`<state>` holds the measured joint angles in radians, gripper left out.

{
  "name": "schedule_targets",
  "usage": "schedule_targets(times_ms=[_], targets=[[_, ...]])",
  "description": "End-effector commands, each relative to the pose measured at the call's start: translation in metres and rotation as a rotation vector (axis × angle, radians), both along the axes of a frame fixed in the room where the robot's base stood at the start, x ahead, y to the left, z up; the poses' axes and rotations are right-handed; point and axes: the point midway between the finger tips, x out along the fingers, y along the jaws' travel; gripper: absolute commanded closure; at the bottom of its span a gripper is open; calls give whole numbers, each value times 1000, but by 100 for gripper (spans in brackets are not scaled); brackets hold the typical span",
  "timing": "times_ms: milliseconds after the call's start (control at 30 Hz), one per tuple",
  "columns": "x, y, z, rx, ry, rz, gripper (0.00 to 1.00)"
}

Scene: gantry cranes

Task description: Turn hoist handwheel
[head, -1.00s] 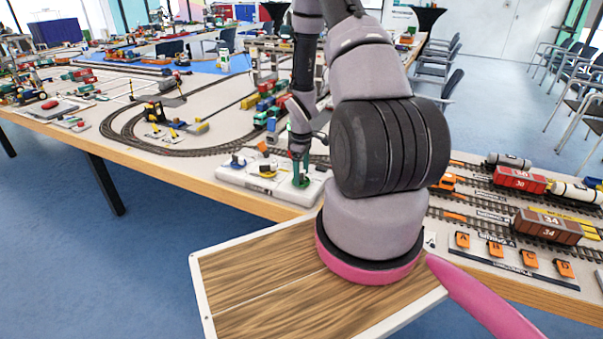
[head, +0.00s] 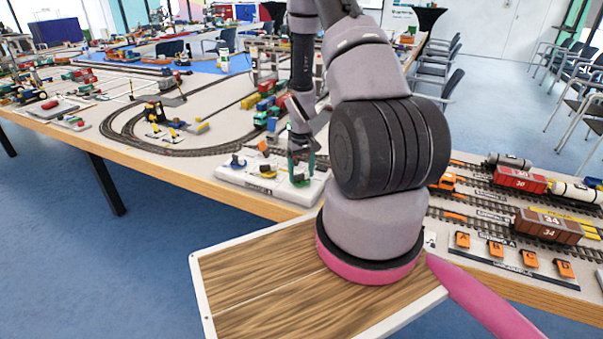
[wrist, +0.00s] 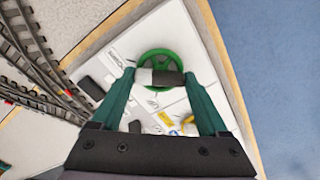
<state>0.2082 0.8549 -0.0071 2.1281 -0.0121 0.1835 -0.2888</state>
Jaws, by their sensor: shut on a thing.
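The green handwheel (wrist: 160,61) sits on a white panel (wrist: 120,48) in the upper middle of the wrist view. My gripper (wrist: 160,77) has its two green fingers over the wheel, and its grey and dark tips close on it across the lower half. The tips hide part of the wheel's middle and lower rim. In the head view, my gripper (head: 302,168) reaches down to the handwheel (head: 300,181) at the right end of the white panel (head: 262,187). The wheel is small there and partly covered by the fingers.
A yellow control (head: 265,168) and a blue control (head: 237,161) stand on the panel left of the wheel. Model tracks (head: 190,150) and a train (head: 268,112) lie behind. Wagons (head: 545,228) stand at the right. The table edge (head: 190,184) is in front.

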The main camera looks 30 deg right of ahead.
Motion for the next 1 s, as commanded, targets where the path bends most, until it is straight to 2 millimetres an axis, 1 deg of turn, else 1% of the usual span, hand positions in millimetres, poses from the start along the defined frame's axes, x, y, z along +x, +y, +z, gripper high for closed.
schedule_targets(times_ms=[133, 300, 500, 867, 900, 933, 967, 1000], targets=[[1, 0, 0, 0, -1, -78, 78], [0, 0, 0, -1, -1, -135, 78], [1, 0, 0, -1, -1, -164, 78], [1, 0, 0, -1, -2, -166, 78], [1, 0, 0, -1, -2, -166, 15], [1, 0, 0, -1, -1, -166, 3], [1, 0, 0, -1, -1, -166, 0], [0, 0, 0, -1, -1, -166, 0]])
